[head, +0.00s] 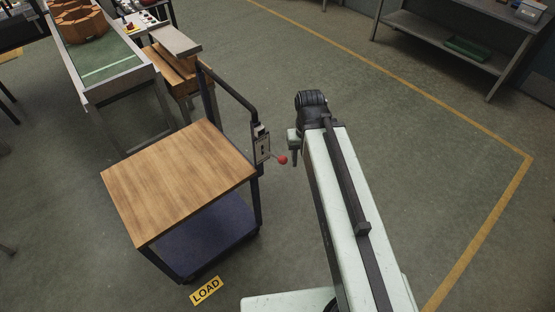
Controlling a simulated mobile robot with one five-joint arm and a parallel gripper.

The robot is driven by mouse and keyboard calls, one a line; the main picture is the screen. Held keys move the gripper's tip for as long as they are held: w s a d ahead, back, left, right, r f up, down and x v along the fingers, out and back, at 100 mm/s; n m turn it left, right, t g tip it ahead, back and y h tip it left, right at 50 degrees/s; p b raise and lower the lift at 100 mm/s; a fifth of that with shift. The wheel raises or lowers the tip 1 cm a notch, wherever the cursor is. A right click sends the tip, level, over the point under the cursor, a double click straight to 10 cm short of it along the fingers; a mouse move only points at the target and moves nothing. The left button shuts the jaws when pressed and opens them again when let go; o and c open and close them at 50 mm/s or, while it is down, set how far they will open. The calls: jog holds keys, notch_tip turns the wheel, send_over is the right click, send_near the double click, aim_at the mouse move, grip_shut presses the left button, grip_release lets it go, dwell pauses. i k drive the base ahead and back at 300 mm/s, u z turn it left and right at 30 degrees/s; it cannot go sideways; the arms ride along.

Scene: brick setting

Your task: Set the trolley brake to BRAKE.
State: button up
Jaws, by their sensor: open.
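The trolley (180,180) has a wooden top, a blue lower shelf and a dark push handle at its right rear. The brake plate (262,147) is fixed to the handle post. A lever with a red knob (282,160) sticks out from it to the right. I cannot read the plate's markings or tell which setting the lever is at. My gripper (294,158) is just right of the red knob, pointing down. It is open and looks empty. My arm comes up from the bottom right. Whether a finger touches the knob cannot be told.
A yellow LOAD label (207,290) lies on the floor before the trolley. A grey shelf unit (450,40) is at the upper right. The floor right of my arm is clear.

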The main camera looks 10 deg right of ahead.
aim_at(273, 155)
jog(key=u, duration=0.1)
jog(key=i, duration=0.95)
jog(key=z, duration=0.35)
jog(key=k, duration=1.35)
jog(key=u, duration=1.85)
jog(key=i, duration=1)
jog(key=z, duration=0.05)
